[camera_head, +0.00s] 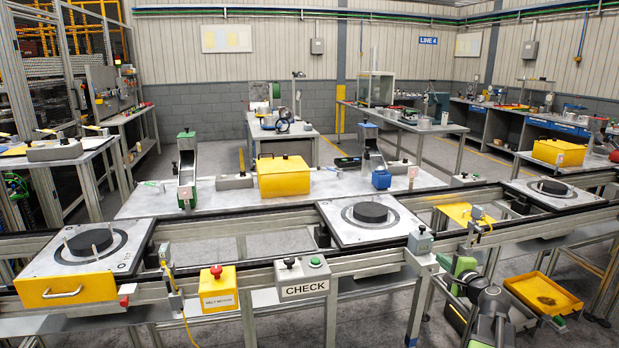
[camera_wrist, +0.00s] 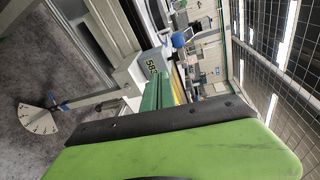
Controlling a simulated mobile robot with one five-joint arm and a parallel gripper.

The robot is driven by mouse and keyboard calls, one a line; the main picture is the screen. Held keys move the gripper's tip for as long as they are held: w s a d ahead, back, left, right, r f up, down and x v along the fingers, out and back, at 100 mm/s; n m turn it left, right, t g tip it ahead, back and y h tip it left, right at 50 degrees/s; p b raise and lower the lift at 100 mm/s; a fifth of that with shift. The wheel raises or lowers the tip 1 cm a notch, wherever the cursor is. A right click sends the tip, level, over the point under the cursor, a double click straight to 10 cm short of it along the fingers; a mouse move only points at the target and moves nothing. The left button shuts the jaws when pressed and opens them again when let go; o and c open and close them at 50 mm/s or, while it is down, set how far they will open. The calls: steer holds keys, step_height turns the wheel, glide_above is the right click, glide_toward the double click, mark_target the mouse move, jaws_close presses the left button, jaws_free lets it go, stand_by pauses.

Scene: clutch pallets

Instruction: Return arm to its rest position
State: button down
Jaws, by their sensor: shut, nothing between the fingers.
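My gripper (camera_head: 464,268) is at the lower right of the head view, beside the front rail of the conveyor, close to a yellow tray. My dark arm joint (camera_head: 495,302) shows just below it. Its green and black parts also fill the lower half of the wrist view (camera_wrist: 156,92), which is turned sideways. The gripper is shut and holds nothing. Its fingertips are small in the head view, and I cannot tell whether they touch the rail.
Conveyor rails (camera_head: 540,222) run across the front. Two pallets, left (camera_head: 75,258) and middle (camera_head: 345,228), carry black discs; a third (camera_head: 530,200) stands right. A CHECK button box (camera_head: 302,278) and yellow button box (camera_head: 218,290) hang in front. A yellow tray (camera_head: 543,293) is right of my arm.

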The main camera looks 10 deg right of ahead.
steer(key=w+a+f+n+g+y+p, duration=0.1)
steer(key=a+f+n+g+y, duration=0.2)
steer(key=a, duration=0.7)
steer(key=w+a+f+n+g+y+p, duration=0.15)
steer(key=a+n, duration=0.35)
steer(key=a, duration=0.5)
steer(key=a+f+n+g+y+p, duration=0.1)
steer(key=a+f+n+g+y, duration=0.2)
steer(key=a, duration=0.7)
steer(key=s+a+f+n+g+h+p, duration=0.3)
steer(key=s+a+n+g, duration=0.5)
steer(key=s+a, duration=0.5)
steer(key=shift+s+a+f+n+h, duration=0.35)
steer(key=shift+a+f+n+h, duration=0.25)
steer(key=shift+n+h, duration=0.5)
steer(key=shift+d+f, duration=0.1)
